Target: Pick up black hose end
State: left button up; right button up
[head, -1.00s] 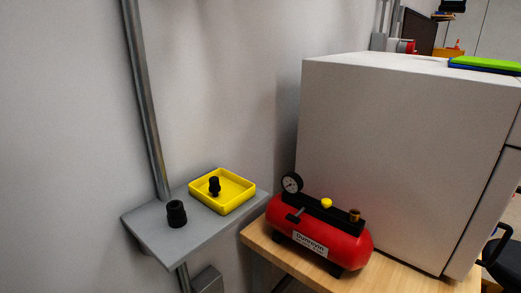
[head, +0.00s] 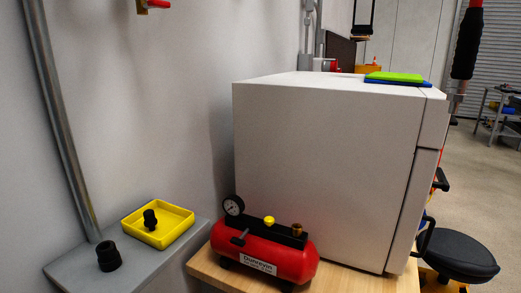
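Two black fittings show in the head view, and I cannot tell for certain which is the hose end. The larger black piece (head: 109,256) stands upright on the bare part of a grey shelf (head: 75,272). The smaller black piece (head: 150,219) stands in a yellow tray (head: 184,212) on the same shelf. A black, sleeve-like piece (head: 468,45) also hangs at the upper right. Neither of my grippers is in view.
A red air tank with a gauge (head: 290,262) sits on a wooden table (head: 208,272) beside a large white cabinet (head: 325,160). A green and blue pad (head: 395,77) lies on the cabinet. A black stool (head: 455,255) stands at right; open floor lies beyond.

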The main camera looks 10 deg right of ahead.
aim_at(470, 33)
jog(key=z, duration=1.5)
jog(key=l+u, duration=0.1)
jog(key=i+l, duration=0.05)
